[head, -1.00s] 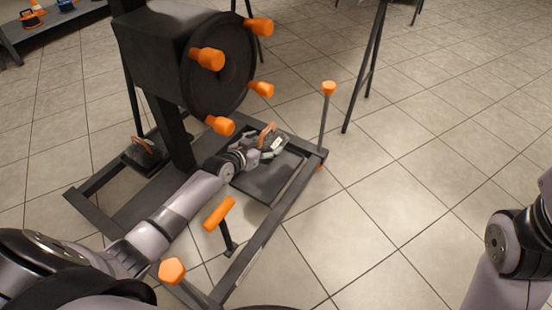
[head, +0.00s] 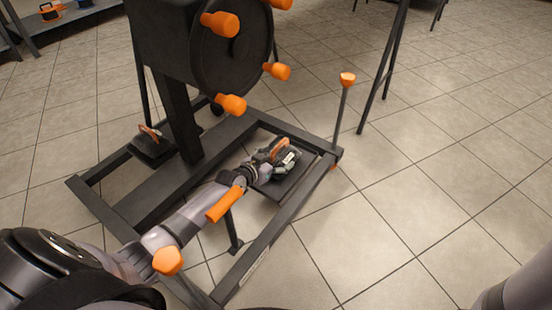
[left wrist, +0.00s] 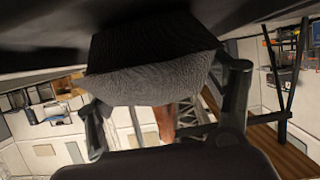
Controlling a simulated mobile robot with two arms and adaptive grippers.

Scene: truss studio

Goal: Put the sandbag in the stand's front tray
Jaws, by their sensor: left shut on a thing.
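The stand (head: 178,125) is a black frame with a tall post and orange knobs. Its front tray (head: 281,190) is a flat dark panel inside the frame's right part. My left gripper (head: 272,163) is shut on a dark grey sandbag (head: 289,157) with an orange handle, over the tray. I cannot tell whether the bag touches the tray. In the left wrist view the sandbag (left wrist: 150,78) fills the space between the fingers (left wrist: 165,112). My right gripper is out of view; only part of that arm shows at lower right.
A second sandbag (head: 149,140) lies in the stand's back tray. An upright post with an orange cap (head: 347,80) rises at the frame's right corner. An orange grip (head: 225,204) stands close to my left arm. Open tiled floor (head: 430,200) lies to the right.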

